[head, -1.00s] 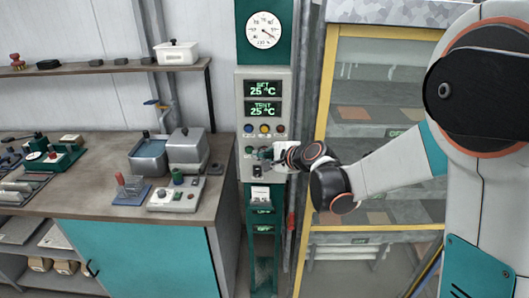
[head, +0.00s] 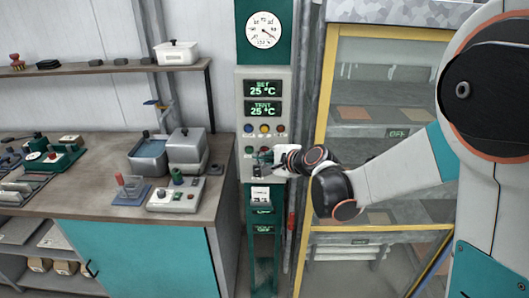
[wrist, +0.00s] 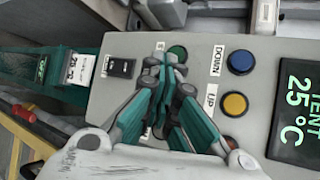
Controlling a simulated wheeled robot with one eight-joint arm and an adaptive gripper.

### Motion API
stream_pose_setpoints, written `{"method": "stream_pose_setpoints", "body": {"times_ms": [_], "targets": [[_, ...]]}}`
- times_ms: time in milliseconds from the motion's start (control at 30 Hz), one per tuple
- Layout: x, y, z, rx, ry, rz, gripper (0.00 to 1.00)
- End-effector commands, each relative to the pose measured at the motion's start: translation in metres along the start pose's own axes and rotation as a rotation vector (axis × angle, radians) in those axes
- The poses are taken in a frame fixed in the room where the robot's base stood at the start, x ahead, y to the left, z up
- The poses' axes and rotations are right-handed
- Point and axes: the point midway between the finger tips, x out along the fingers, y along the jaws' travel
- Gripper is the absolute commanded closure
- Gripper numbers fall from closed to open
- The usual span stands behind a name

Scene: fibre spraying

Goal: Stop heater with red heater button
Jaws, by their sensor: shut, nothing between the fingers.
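The control panel (head: 243,172) stands between the workbench and the yellow-framed cabinet. In the head view a red button (head: 280,128) ends the upper row, right of a blue button (head: 248,128) and a yellow button (head: 264,128). It shows partly in the wrist view (wrist: 230,143), beside my fingers. A green button (head: 248,149) sits below the blue one; it also shows in the wrist view (wrist: 177,53). My gripper (head: 264,158) is shut and empty at the lower panel. Its fingers hide the area beside the green button; whether they touch a button, I cannot tell.
The displays (head: 264,98) read SET 25 °C and TENT 25 °C. A black switch (wrist: 121,67) sits on the panel's lower part. The workbench (head: 100,185) with devices stands left. The glass-fronted cabinet (head: 321,120) is right, close to my arm, with an OFF label.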

Motion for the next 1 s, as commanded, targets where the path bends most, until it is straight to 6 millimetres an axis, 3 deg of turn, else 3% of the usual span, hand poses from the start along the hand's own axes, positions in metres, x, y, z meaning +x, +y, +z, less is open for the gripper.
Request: {"method": "stream_pose_setpoints", "body": {"times_ms": [700,1000], "targets": [[-0.035,0.025,0.025,0.0,0.0,0.0,1.0],[-0.035,0.025,0.025,0.0,0.0,0.0,1.0]]}}
